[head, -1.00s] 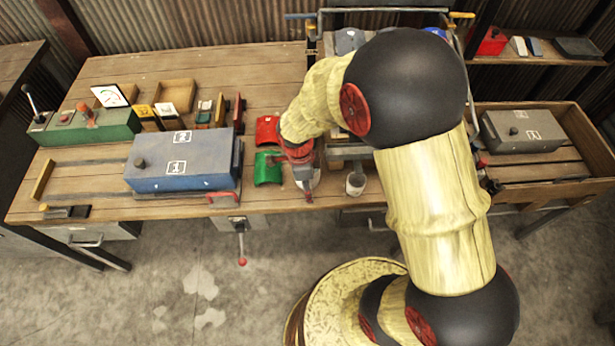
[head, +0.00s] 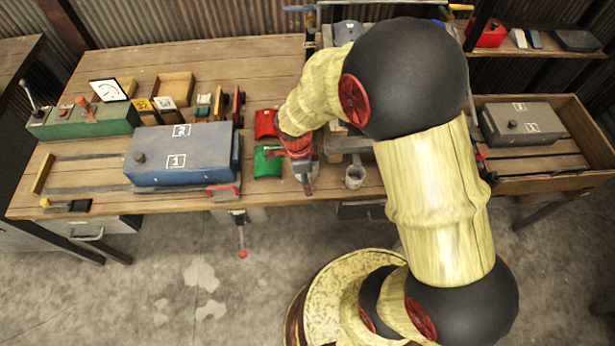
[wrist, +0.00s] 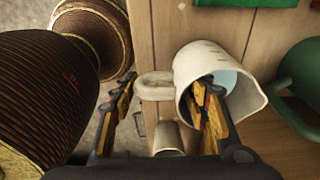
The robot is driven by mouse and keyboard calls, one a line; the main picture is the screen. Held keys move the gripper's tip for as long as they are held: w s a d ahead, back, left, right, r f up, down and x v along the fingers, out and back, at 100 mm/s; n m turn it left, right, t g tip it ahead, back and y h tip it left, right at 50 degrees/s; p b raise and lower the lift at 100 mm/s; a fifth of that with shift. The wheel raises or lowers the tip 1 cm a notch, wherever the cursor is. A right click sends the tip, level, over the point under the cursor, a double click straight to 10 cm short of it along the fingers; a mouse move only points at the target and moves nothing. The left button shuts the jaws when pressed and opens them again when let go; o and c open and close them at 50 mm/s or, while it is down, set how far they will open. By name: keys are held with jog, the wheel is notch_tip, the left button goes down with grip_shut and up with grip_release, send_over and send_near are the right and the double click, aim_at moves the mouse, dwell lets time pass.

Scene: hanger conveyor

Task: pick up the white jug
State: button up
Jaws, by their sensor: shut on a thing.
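The white jug (wrist: 203,58) is in the wrist view, its open mouth facing the camera and its looped handle (wrist: 155,85) on the left. My gripper (wrist: 165,108) is shut on the jug, with one finger inside the mouth and the other outside, beyond the handle. The handle and near wall lie between the fingers. In the head view my gripper (head: 307,186) is at the bench's front edge, and I cannot make out the jug there. Whether the jug's base touches the bench is hidden.
A small grey cup (head: 354,177) stands right of my gripper; it also shows in the wrist view (wrist: 168,138). A green vessel (wrist: 300,85) is close beyond the jug. Green (head: 267,161) and red (head: 266,124) curved pieces lie left, near a blue box (head: 180,155).

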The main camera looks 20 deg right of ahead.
notch_tip(320, 180, up, 7)
jog(key=shift+w+r+p, duration=0.1)
jog(key=shift+p, duration=1.1)
jog(key=s+a+p, duration=0.1)
jog(key=s+a, duration=0.2)
jog(key=a, duration=0.2)
jog(key=s+a, duration=0.4)
jog(key=a, duration=0.2)
jog(key=s+a+p, duration=0.1)
jog(key=s+a, duration=0.2)
jog(key=a, duration=0.2)
jog(key=shift+s+a+f+p, duration=0.3)
jog(key=shift+f, duration=0.05)
jog(key=w+d+n, duration=0.5)
jog(key=w+n, duration=0.2)
jog(key=w+d+f+n+t+y, duration=0.1)
jog(key=w+d+n, duration=0.5)
jog(key=w+n, duration=0.1)
jog(key=w+d+n, duration=0.5)
jog(key=w+n, duration=0.2)
jog(key=shift+w+d+f+n+t, duration=0.2)
jog(key=shift+d+n+t, duration=0.1)
jog(key=shift+d+t, duration=0.1)
